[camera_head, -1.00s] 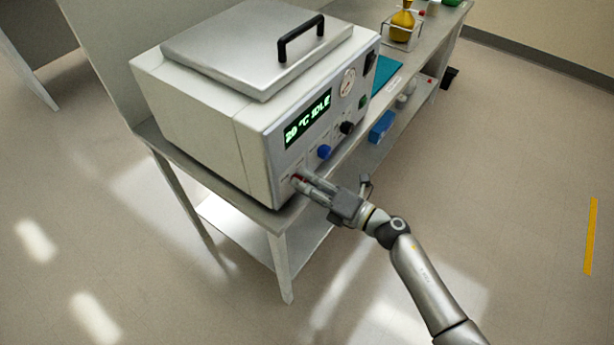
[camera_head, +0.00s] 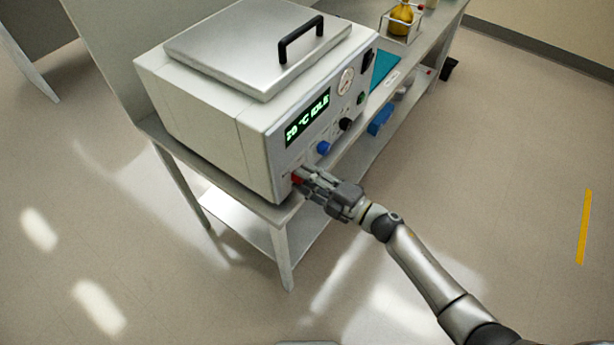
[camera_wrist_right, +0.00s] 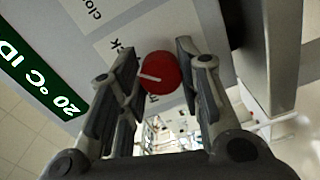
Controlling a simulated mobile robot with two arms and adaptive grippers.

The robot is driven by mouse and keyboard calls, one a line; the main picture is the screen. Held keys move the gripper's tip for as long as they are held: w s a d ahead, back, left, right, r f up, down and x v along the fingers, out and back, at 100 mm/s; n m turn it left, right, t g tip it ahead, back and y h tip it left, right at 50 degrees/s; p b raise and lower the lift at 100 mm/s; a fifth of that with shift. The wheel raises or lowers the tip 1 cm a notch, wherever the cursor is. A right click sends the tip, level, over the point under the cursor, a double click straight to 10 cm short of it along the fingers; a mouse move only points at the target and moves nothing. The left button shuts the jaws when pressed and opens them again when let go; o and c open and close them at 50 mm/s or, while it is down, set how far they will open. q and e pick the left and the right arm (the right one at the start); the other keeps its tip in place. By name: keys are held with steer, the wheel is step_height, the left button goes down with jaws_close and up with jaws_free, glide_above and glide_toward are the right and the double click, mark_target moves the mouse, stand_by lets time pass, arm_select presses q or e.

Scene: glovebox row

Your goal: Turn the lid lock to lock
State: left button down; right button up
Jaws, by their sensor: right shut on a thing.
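The lid lock is a red round knob (camera_head: 297,178) low on the front panel of a white box-shaped machine (camera_head: 200,120) with a closed steel lid (camera_head: 255,45). In the right wrist view the knob (camera_wrist_right: 160,73) has a white pointer line, tilted in the picture. My right gripper (camera_head: 305,176) reaches the panel from the right. Its two fingers (camera_wrist_right: 161,66) are closed around the knob, one on each side. Printed labels beside the knob are partly hidden by the fingers. My left gripper is not in view.
The machine stands on a grey bench (camera_head: 165,135) with a lower shelf. A green display (camera_head: 307,117) reads 20 °C IDLE. A blue knob (camera_head: 323,147) and a black knob (camera_head: 346,124) sit up the panel. A yellow flask (camera_head: 401,15) stands behind.

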stand_by(0.5)
steer(key=o, duration=1)
steer(key=v, duration=1.2)
